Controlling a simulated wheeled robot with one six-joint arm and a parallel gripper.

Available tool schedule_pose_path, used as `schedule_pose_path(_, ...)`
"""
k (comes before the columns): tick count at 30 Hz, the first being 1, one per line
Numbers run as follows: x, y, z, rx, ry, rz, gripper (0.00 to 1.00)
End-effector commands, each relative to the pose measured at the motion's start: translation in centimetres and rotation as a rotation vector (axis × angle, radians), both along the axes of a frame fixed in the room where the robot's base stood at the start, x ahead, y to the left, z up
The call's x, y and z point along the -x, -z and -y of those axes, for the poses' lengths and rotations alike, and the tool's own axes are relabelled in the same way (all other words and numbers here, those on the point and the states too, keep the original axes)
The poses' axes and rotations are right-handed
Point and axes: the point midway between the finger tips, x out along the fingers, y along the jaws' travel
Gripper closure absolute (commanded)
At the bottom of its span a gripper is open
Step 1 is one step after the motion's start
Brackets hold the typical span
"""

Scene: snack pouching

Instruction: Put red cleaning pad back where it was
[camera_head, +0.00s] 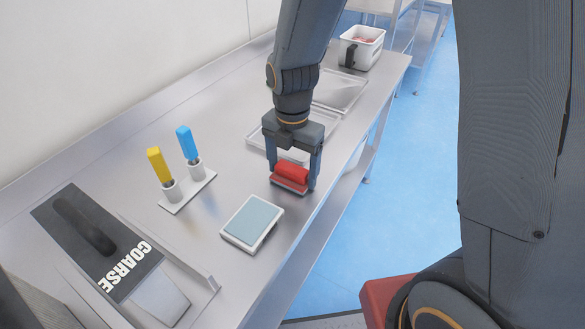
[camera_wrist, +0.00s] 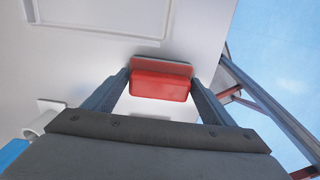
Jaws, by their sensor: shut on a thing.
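The red cleaning pad (camera_head: 290,176) has a red block on top and a lighter grey-red base. It is between the two fingers of my gripper (camera_head: 293,180), which is shut on it. In the head view the pad is low at the steel table (camera_head: 232,97), near its front edge; I cannot tell whether its base touches the surface. In the wrist view the red pad (camera_wrist: 160,84) sits between the fingertips of my gripper (camera_wrist: 158,88), with its long side across the gap.
A pale blue-topped tray (camera_head: 252,221) lies left of the pad. A holder (camera_head: 188,193) carries yellow and blue handles. A board marked COARSE (camera_head: 90,235) lies nearer. Clear trays (camera_head: 340,90) and a white bin (camera_head: 361,47) stand farther back. The table edge is close on the right.

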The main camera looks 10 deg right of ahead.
Motion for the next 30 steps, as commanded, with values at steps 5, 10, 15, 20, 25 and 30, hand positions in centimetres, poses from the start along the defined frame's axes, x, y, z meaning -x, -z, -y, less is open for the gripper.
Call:
schedule_pose_path(5, 0.0, 0.3, 0.0, 0.000, 0.000, 0.000, 0.14)
schedule_pose_path(10, 0.0, 0.2, 0.0, 0.000, 0.000, 0.000, 0.04)
schedule_pose_path(15, 0.0, 0.2, 0.0, 0.000, 0.000, 0.000, 0.04)
schedule_pose_path(20, -0.1, -0.6, 0.0, -0.001, 0.000, 0.003, 0.04)
schedule_pose_path(25, -0.2, -2.9, 0.0, -0.002, 0.000, 0.005, 0.04)
schedule_pose_path(30, -0.2, -6.2, 0.0, -0.001, 0.000, 0.006, 0.04)
